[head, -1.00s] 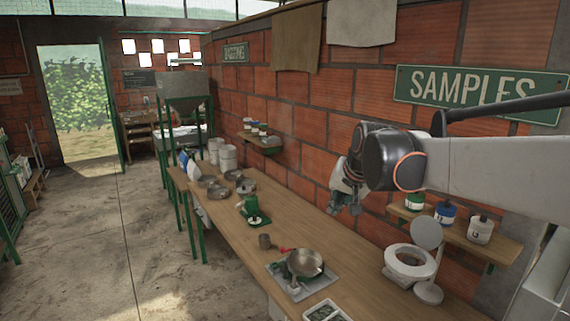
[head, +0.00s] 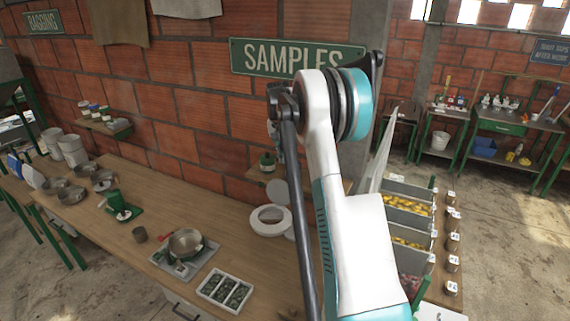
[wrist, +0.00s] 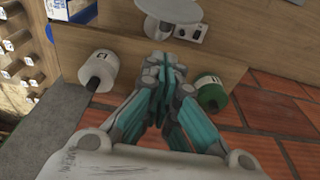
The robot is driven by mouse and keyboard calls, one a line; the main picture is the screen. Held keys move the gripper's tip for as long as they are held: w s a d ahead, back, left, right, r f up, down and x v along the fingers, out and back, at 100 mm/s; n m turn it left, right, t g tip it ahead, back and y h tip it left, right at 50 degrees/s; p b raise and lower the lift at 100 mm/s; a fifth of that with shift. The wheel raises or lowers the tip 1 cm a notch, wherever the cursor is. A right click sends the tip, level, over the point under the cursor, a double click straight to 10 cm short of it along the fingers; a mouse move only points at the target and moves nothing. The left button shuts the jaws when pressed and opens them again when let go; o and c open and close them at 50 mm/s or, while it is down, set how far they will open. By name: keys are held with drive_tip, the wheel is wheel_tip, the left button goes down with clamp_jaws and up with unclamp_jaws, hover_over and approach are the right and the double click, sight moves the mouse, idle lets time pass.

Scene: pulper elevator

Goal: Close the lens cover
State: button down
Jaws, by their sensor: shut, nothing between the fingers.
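A white ring-shaped device (head: 268,220) stands on the wooden bench, near the wall shelf. Its round lid (head: 279,192) stands raised behind the ring, partly hidden by my arm; I take this lid for the lens cover. In the wrist view a pale round disc (wrist: 172,8) is at the top edge, cut off by the frame; it looks like the same lid. My gripper (wrist: 165,66) is shut and empty, with its fingers together over the shelf area and below the disc in the picture. The fingers appear apart from the disc. In the head view my arm hides the gripper.
The wall shelf (wrist: 130,110) carries a white jar (wrist: 97,72) and a green jar (wrist: 210,92) on either side of my fingers. Metal bins (head: 410,210) stand at right.

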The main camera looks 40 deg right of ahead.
sight(281, 191)
wheel_tip(281, 191, down, 10)
drive_tip(key=d+p, duration=0.1)
drive_tip(key=shift+w+d+r, duration=0.15)
drive_tip(key=shift+w+r, duration=0.1)
drive_tip(key=shift+w, duration=0.05)
idle(0.4)
